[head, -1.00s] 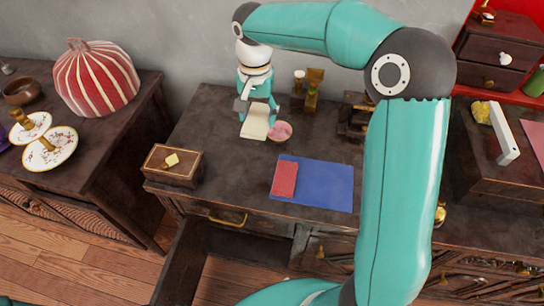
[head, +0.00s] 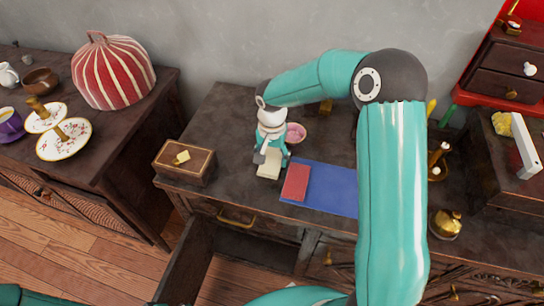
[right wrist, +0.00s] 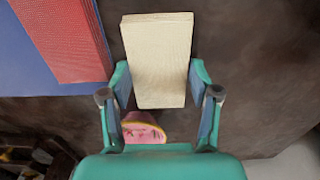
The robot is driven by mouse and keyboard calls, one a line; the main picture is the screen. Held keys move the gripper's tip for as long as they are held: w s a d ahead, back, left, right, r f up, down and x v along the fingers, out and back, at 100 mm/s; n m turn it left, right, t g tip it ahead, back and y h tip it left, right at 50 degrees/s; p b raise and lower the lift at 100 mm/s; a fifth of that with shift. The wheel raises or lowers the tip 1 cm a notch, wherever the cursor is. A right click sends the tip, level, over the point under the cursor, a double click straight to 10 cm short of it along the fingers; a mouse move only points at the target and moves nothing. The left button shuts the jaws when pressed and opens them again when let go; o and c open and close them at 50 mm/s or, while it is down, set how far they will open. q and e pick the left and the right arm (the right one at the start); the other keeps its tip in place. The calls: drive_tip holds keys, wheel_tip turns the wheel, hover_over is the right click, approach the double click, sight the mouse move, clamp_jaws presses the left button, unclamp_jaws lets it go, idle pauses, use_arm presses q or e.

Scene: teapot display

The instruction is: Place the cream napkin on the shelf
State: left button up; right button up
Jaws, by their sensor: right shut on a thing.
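The cream napkin (head: 268,166) is a pale folded block between the fingers of my right gripper (head: 271,155), over the dark table left of the red folded cloth. In the right wrist view the napkin (right wrist: 158,50) sits between the two fingertips of the gripper (right wrist: 160,84), its far end sticking out past them. Whether it touches the table is unclear. A red shelf surface (head: 470,98) with a small dark drawer chest on it shows at the upper right; I cannot tell if it is the task's shelf. My left gripper is out of view.
A red cloth (head: 296,182) lies on a blue mat (head: 335,190). A pink bowl (head: 295,132) stands behind the gripper. A wooden box (head: 184,161) is at the table's left. An open drawer (head: 196,262) juts out in front. My right arm hides the table's right part.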

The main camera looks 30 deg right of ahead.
drive_tip(key=shift+f, duration=0.2)
drive_tip(key=o, duration=0.9)
drive_tip(key=shift+r, duration=0.1)
drive_tip(key=shift+c, duration=0.2)
drive_tip(key=shift+r, duration=0.1)
